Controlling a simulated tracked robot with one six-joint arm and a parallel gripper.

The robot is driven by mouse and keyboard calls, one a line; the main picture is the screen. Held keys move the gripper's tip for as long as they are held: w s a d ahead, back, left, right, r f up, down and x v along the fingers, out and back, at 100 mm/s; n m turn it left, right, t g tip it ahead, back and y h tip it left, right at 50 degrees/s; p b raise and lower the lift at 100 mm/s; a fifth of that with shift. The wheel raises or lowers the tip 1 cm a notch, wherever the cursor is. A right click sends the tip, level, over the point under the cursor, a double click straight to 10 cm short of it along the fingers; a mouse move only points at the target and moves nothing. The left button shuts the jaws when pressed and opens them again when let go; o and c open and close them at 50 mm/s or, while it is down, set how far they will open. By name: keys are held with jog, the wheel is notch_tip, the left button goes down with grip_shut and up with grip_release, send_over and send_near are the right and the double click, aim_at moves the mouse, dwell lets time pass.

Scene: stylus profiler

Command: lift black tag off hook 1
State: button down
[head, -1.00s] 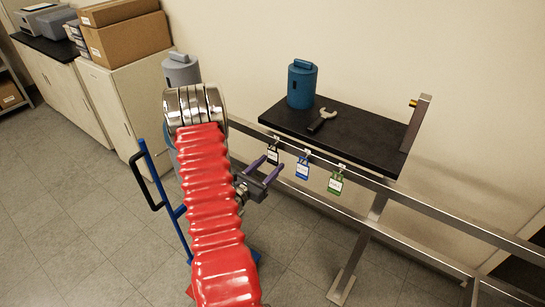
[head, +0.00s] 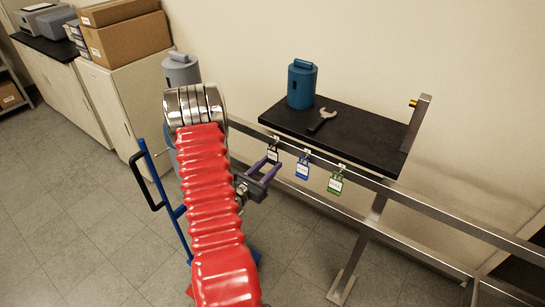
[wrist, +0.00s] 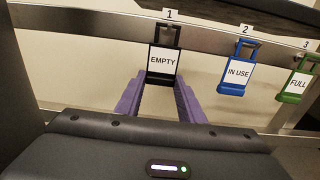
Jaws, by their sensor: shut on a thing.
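The black tag (wrist: 163,62), labelled EMPTY, hangs at hook 1 (wrist: 169,22) on the metal rail in the wrist view. In the head view the black tag (head: 272,155) shows at the left end of the row of tags. My gripper (head: 270,168) has its purple fingers on either side of the black tag. In the wrist view my gripper (wrist: 160,92) is shut on the tag's lower body, with the fingertips at its side edges. The tag's loop still sits around the hook. The tag's lower edge is partly between the fingers.
A blue IN USE tag (wrist: 237,75) hangs at hook 2 and a green FULL tag (wrist: 297,85) at hook 3, both to the right. The metal rail (head: 420,205) runs below a black shelf (head: 360,133) holding a wrench (head: 322,119) and blue canister (head: 301,85).

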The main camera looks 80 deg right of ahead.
jog(key=shift+r, duration=0.5)
dwell(0.5)
jog(key=v, duration=0.8)
dwell(1.2)
